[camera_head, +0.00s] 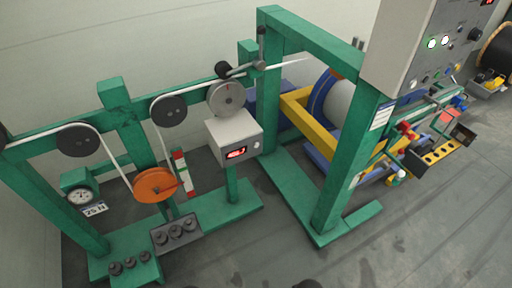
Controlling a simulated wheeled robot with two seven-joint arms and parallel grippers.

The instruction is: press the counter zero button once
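The counter is a light grey box (225,130) on a green post, left of the middle in the head view. Its front has a lit red display (236,153), whose digits are too small to read surely. A small round knob or button (256,145) sits to the right of the display; I cannot tell whether it is pressed. Neither of my grippers can be made out in this view, and nothing is seen touching the counter.
A green frame with dark pulleys (169,110), an orange wheel (155,184) and a white strand surrounds the counter. A green portal post (348,160) stands to its right. A grey control cabinet (405,45) hangs upper right. Grey floor (430,235) is clear at lower right.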

